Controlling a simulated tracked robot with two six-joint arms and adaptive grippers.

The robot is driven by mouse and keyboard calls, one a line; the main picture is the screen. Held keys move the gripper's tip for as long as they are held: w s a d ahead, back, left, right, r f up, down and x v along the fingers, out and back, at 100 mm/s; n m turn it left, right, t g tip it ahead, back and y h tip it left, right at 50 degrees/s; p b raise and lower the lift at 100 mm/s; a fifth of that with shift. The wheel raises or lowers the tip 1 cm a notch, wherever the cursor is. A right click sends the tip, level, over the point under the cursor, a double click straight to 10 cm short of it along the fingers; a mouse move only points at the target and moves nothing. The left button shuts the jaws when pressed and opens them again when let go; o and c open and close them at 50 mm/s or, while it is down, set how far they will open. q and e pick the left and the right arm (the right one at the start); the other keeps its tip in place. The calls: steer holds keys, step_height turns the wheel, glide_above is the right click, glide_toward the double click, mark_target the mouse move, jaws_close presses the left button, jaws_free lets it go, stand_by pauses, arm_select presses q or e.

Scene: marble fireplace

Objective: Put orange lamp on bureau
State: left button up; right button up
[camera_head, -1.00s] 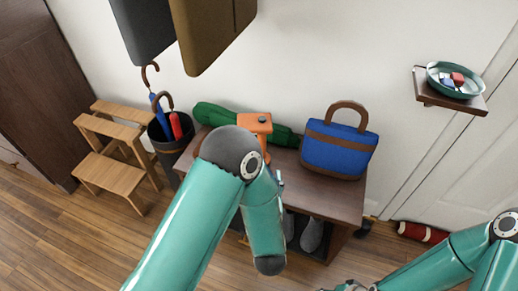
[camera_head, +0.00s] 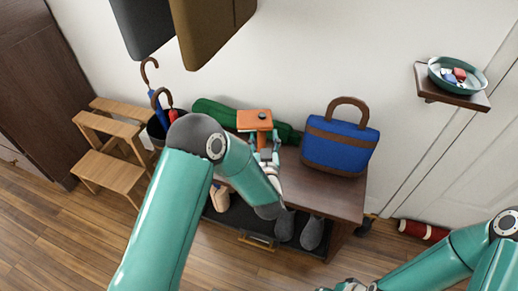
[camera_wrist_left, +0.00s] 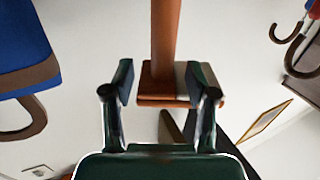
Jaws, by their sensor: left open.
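The orange lamp (camera_head: 254,120) stands on the dark wooden bench (camera_head: 335,195) near the wall, its square top showing in the head view. My left gripper (camera_head: 266,156) is open, close in front of the lamp. In the left wrist view, the lamp's post and square block (camera_wrist_left: 165,35) show beyond and between the open fingers (camera_wrist_left: 165,85); I cannot tell whether they touch it. My right gripper (camera_head: 345,286) is mostly cut off at the bottom edge. I cannot tell which furniture is the bureau; a dark wooden cabinet (camera_head: 35,80) stands at the far left.
A blue bag (camera_head: 338,147) stands on the bench right of the lamp, and a long green case (camera_head: 212,113) lies behind the lamp. Grey shoes (camera_head: 312,232) sit below. An umbrella bin (camera_head: 157,130) and wooden steps (camera_head: 112,165) stand left; a shelf (camera_head: 455,95) holds a bowl.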

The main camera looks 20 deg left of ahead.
arm_select(q)
steer(key=x, duration=0.4)
steer(key=shift+w+a+r, duration=0.1)
steer(key=shift+a, duration=0.1)
steer(key=shift+c, duration=0.2)
jaws_close()
